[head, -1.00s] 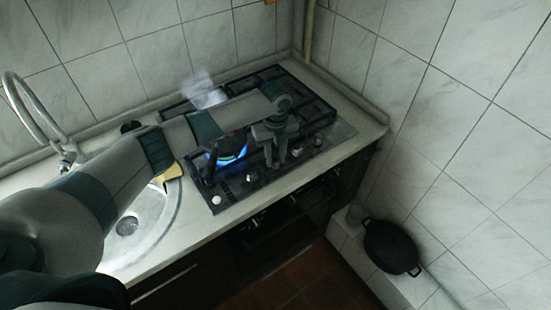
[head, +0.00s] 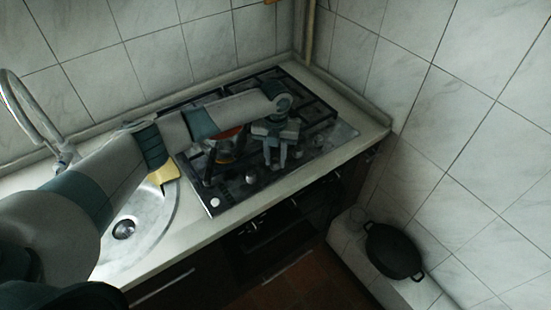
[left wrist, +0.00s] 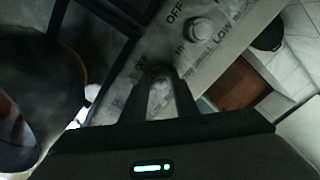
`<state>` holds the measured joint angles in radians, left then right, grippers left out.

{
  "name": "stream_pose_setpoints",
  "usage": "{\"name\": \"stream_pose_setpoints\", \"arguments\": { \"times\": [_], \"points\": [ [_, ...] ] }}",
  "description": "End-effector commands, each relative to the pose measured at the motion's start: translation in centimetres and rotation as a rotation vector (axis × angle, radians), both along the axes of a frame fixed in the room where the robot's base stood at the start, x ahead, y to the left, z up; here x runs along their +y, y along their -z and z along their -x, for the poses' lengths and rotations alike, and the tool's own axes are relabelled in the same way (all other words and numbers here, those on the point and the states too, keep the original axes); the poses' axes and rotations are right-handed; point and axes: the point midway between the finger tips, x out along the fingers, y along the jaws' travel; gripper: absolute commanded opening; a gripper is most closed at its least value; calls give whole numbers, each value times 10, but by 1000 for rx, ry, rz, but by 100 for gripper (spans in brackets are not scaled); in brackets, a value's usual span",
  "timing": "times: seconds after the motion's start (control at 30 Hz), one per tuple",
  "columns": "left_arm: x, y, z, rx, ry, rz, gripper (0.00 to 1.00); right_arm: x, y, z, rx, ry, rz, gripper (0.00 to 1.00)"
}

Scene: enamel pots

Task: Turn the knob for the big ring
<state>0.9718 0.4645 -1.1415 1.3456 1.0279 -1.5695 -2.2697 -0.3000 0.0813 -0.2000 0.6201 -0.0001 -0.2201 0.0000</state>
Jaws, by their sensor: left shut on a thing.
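The gas hob (head: 325,143) is set in the counter. My left gripper (head: 274,160) points down at its front edge, over the knob row. In the left wrist view, its two dark fingers (left wrist: 159,75) are closed around a pale knob (left wrist: 159,90), one on each side. Another pale knob (left wrist: 201,29) stands apart, beside OFF, HI and LOW lettering. No flame shows on the hob. My forearm hides part of the burners, and I cannot tell the big ring apart. My right gripper is not in view.
A dark pot with an orange rim (head: 229,143) stands on the hob beside my gripper, and fills the left of the wrist view (left wrist: 40,95). A sink (head: 155,228) and tap (head: 30,110) lie left. A black pot (head: 392,250) sits low on a tiled ledge at right.

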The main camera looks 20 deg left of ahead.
Motion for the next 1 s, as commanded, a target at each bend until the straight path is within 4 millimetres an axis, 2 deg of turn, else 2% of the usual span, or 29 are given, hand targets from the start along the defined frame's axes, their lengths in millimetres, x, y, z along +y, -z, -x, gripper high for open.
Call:
{"name": "stream_pose_setpoints", "arguments": {
  "times": [0.27, 0.3, 0.37, 0.77, 1.0],
  "points": [
    [0, -1, -1, -2, 1, 0, 5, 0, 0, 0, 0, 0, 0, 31],
    [0, -1, -1, -2, 1, 0, 34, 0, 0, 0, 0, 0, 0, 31],
    [0, -1, -1, -2, 0, 0, 46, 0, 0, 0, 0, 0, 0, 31],
    [0, -2, -1, -1, -1, 0, 46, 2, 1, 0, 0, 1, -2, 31],
    [0, -21, -1, -3, -1, 1, 46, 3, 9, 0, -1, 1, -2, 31]
  ]
}}
